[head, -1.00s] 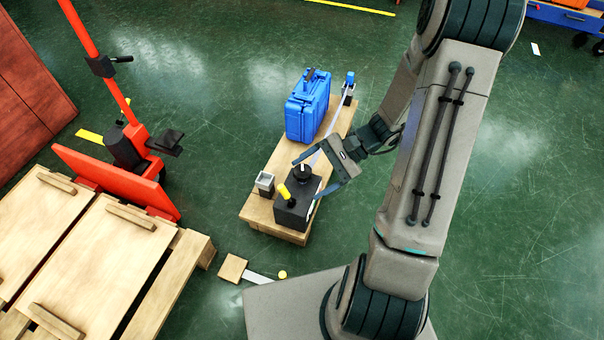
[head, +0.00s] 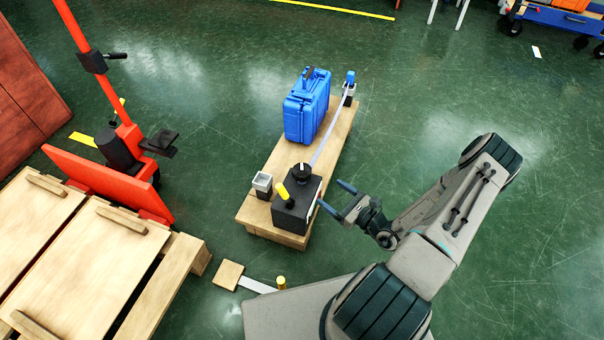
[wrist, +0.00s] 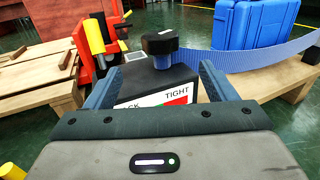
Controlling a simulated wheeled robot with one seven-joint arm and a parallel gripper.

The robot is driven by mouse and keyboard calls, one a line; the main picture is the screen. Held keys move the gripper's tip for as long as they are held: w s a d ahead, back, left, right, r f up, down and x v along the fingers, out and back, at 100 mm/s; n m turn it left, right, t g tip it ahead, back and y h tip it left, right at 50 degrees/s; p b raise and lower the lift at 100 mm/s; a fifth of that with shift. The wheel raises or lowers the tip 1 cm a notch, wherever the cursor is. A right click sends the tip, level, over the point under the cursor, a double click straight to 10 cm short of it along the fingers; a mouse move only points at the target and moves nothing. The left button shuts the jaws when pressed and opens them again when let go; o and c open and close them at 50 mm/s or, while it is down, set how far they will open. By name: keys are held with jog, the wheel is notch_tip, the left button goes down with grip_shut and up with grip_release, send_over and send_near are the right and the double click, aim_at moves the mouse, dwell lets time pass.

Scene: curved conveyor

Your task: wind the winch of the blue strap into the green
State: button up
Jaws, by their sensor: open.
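The winch is a black box (head: 301,207) with a dark round knob (head: 301,171) on top and a yellow-gripped handle (head: 283,192) at its side. In the wrist view its front label (wrist: 172,97) reads "TIGHT" beside red and green areas; the left part is partly hidden. My gripper (head: 331,197) is open and empty at the right of the winch, fingers pointing towards the labelled face.
A blue case (head: 307,108) stands beside the strap on the wooden platform (head: 331,152). A red lifting stand (head: 110,185) and wooden pallets (head: 100,255) are at left.

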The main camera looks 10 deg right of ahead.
aim_at(295, 167)
jog(key=b+x, duration=0.4)
jog(key=x, duration=0.9)
jog(key=shift+w+a+f, duration=0.1)
jog(key=shift+w+a, duration=0.05)
jog(key=shift+w, duration=0.2)
jog(key=c, duration=1)
